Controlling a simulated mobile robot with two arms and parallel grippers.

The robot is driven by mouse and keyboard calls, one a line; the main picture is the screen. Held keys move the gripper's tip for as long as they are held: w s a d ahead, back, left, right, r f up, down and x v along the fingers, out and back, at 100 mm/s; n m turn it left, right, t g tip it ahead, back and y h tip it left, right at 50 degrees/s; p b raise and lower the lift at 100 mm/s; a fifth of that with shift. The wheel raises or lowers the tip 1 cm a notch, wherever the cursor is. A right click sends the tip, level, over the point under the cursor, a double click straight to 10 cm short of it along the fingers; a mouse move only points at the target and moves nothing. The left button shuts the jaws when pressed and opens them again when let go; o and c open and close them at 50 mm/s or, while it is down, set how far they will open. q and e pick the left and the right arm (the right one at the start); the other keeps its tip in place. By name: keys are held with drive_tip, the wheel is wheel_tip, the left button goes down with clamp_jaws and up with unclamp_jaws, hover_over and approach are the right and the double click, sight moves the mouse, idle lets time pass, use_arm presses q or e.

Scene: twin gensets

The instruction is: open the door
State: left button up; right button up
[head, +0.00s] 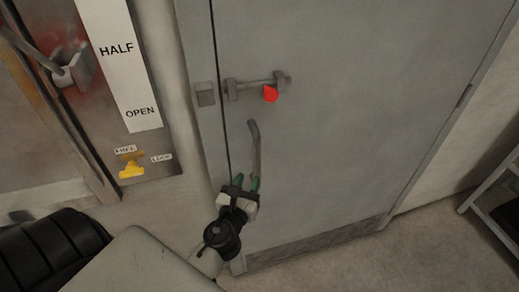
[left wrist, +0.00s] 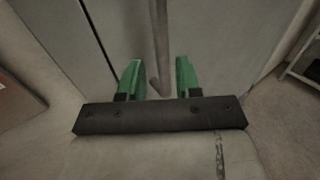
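The grey door (head: 340,120) fills the middle of the head view and looks shut in its frame. A long grey bar handle (head: 254,145) hangs near its left edge. My left gripper (head: 246,183), with green fingers, is at the handle's lower end. In the left wrist view the handle (left wrist: 160,45) runs down between the two fingers (left wrist: 160,80), with gaps on both sides. The gripper is open. A bolt or latch (head: 257,83) with a red piece (head: 270,93) sits above the handle. My right gripper is not in view.
A panel marked HALF and OPEN (head: 125,75) stands left of the door, with a yellow piece (head: 131,170) low on it. A shelf or rack (head: 495,190) stands at the right edge. The floor (head: 370,260) before the door looks clear.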

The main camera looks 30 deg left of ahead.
sight(256, 165)
use_arm(q)
drive_tip(key=p+x, duration=0.1)
drive_tip(key=x, duration=0.7)
drive_tip(key=shift+w+a+f, duration=0.1)
drive_tip(key=shift+w, duration=0.3)
drive_tip(key=shift+w+a+p, duration=0.1)
drive_tip(key=shift+w+p, duration=0.2)
drive_tip(key=shift+w, duration=0.25)
clamp_jaws()
